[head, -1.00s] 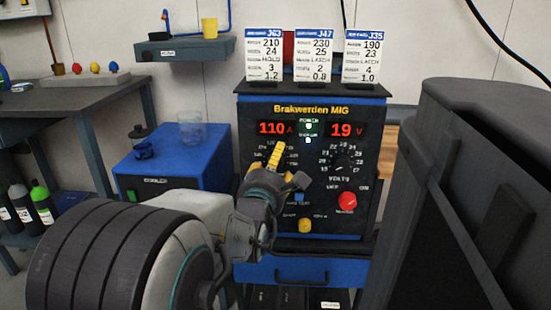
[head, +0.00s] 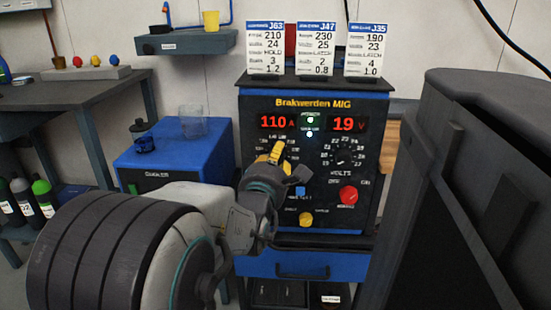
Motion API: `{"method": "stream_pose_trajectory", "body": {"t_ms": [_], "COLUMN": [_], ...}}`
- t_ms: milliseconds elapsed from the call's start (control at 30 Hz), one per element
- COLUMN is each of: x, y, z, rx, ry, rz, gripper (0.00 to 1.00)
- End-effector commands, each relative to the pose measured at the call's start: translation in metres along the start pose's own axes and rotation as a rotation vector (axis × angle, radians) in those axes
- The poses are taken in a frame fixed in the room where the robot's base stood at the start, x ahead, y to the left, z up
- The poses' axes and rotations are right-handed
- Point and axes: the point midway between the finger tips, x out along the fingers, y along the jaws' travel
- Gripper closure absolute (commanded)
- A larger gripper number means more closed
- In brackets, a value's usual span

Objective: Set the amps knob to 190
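The welder (head: 355,225), marked Brakwerden MIG, stands ahead with its panel facing me. Its amps display (head: 275,122) reads 110 and its volts display (head: 344,124) reads 19. My gripper (head: 278,150), with yellow fingers, is in front of the amps dial on the left of the panel and hides the amps knob and much of its scale. I cannot tell whether the fingers touch the knob or how far apart they are. The volts knob (head: 344,160) is uncovered to the right. Three cards stand on top; the right card (head: 367,50), J35, shows 190.
A red knob (head: 348,195), a blue switch (head: 300,191) and a yellow knob (head: 306,219) sit lower on the panel. A blue cooler (head: 170,160) stands to the left. A large dark cabinet (head: 470,200) closes off the right side.

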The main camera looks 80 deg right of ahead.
Motion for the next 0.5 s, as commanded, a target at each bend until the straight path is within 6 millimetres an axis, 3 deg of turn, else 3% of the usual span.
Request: {"method": "stream_pose_trajectory", "body": {"t_ms": [200,500], "x": [0.0004,0.0006], "y": [0.0006,0.002], "z": [0.0015,0.0019], "rx": [0.032,0.306], "ry": [0.0,0.022], "rz": [-0.002,-0.029], "gripper": [1.0,1.0]}}
